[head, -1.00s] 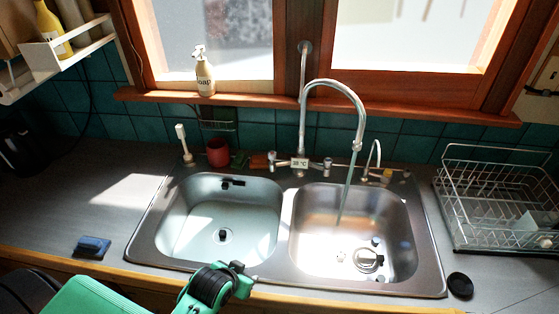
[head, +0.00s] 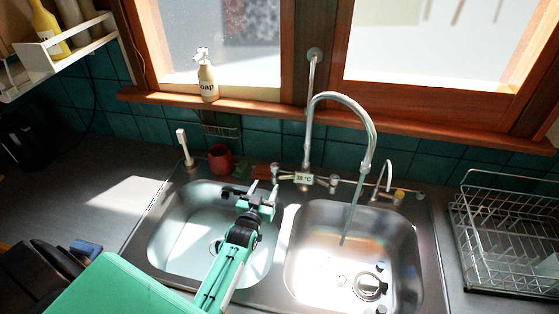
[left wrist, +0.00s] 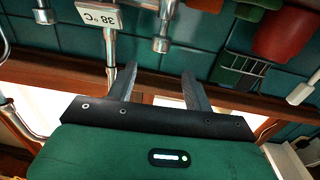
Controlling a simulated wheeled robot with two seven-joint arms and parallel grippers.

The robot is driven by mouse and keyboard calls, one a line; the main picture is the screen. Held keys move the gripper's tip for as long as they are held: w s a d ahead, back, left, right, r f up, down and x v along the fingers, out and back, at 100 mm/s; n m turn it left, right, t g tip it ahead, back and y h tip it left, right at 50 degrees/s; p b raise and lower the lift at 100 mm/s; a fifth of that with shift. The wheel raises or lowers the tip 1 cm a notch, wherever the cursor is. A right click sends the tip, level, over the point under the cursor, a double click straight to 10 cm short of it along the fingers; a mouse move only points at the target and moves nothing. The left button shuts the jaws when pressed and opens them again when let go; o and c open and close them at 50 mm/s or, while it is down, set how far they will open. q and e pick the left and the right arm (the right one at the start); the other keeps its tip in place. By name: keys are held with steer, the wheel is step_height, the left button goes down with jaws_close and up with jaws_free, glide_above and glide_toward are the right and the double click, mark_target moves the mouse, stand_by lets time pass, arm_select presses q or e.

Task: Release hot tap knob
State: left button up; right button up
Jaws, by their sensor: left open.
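A chrome tap with a tall curved spout (head: 350,97) stands behind the double sink, and water runs from it into the right basin. Its temperature display (head: 303,178) reads 38 °C and also shows in the left wrist view (left wrist: 99,15). A left knob (head: 275,170) and a right knob (head: 333,182) flank the display; which is hot is not marked legibly. My left gripper (head: 264,188) is over the back of the left basin, near the left knob. In the left wrist view my open fingers (left wrist: 161,82) are empty, and the left knob (left wrist: 161,42) appears just beyond and between their tips.
A red cup (head: 221,158) and a brush (head: 184,147) stand left of the tap. A soap bottle (head: 208,82) is on the sill. A wire dish rack (head: 505,235) is at the right. A small side spout (head: 387,177) stands right of the tap.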

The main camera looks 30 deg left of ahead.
mark_target(273, 170)
arm_select(q)
steer(key=w+b, duration=0.1)
steer(key=w, duration=0.1)
steer(key=w+b, duration=0.1)
steer(key=shift+w+a+f, duration=0.15)
steer(key=shift+w+a, duration=0.25)
steer(key=w+b, duration=0.1)
steer(key=w, duration=0.1)
steer(key=w+a+b, duration=0.1)
steer(key=w+b, duration=0.1)
steer(key=w, duration=0.1)
steer(key=w+b, duration=0.1)
steer(key=w, duration=0.2)
steer(key=shift+a, duration=0.15)
steer(key=shift+w+a+b, duration=0.1)
steer(key=shift+w+b, duration=0.4)
steer(key=shift+w, duration=0.1)
arm_select(e)
step_height(273, 170, down, 7)
steer(key=shift+s+a+f, duration=0.15)
steer(key=shift+s+a, duration=0.15)
arm_select(q)
steer(key=shift+r, duration=0.2)
arm_select(e)
steer(key=shift+d, duration=0.1)
arm_select(q)
steer(key=c, duration=1)
arm_select(e)
steer(key=shift+s+d, duration=0.1)
steer(key=shift+d, duration=0.1)
